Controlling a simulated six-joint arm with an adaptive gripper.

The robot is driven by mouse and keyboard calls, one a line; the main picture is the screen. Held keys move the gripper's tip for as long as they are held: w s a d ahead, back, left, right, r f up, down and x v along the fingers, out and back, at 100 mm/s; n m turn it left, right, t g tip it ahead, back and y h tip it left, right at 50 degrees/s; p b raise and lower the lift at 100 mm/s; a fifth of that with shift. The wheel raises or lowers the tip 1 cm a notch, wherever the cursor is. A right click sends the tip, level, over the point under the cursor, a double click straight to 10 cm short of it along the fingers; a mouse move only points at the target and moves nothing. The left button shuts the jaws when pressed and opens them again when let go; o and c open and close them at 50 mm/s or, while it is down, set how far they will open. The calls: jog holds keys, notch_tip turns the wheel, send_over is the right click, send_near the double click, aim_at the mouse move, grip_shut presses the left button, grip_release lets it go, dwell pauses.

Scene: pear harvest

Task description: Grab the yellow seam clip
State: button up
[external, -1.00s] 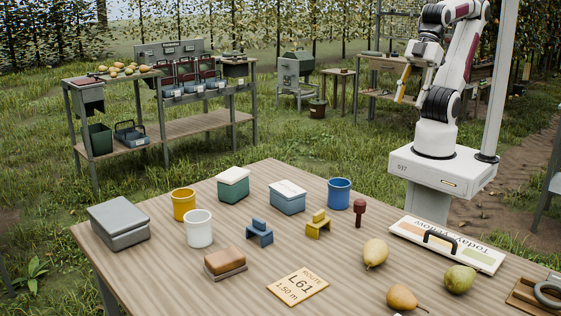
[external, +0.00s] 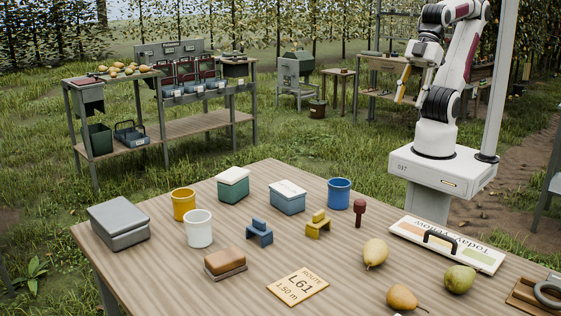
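The yellow seam clip (external: 318,226) stands on the wooden table, a low block with a raised middle. A blue clip of similar shape (external: 259,233) stands to its left, apart from it. My gripper (external: 414,78) is raised at the upper right, beyond the table and well away from the yellow clip. It is small and dark here, and its fingers are not clear. A yellow-orange strip (external: 403,84) shows beside it; I cannot tell whether it is held or behind. Nothing touches the yellow clip.
A dark red peg (external: 359,213), a blue cup (external: 339,193) and a blue-grey box (external: 287,197) stand near the clip. A pear (external: 375,253), a route card (external: 298,287) and a brown-topped block (external: 225,264) lie nearer. A handled board (external: 446,244) lies at the right.

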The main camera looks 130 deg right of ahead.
jog(key=o, duration=0.3)
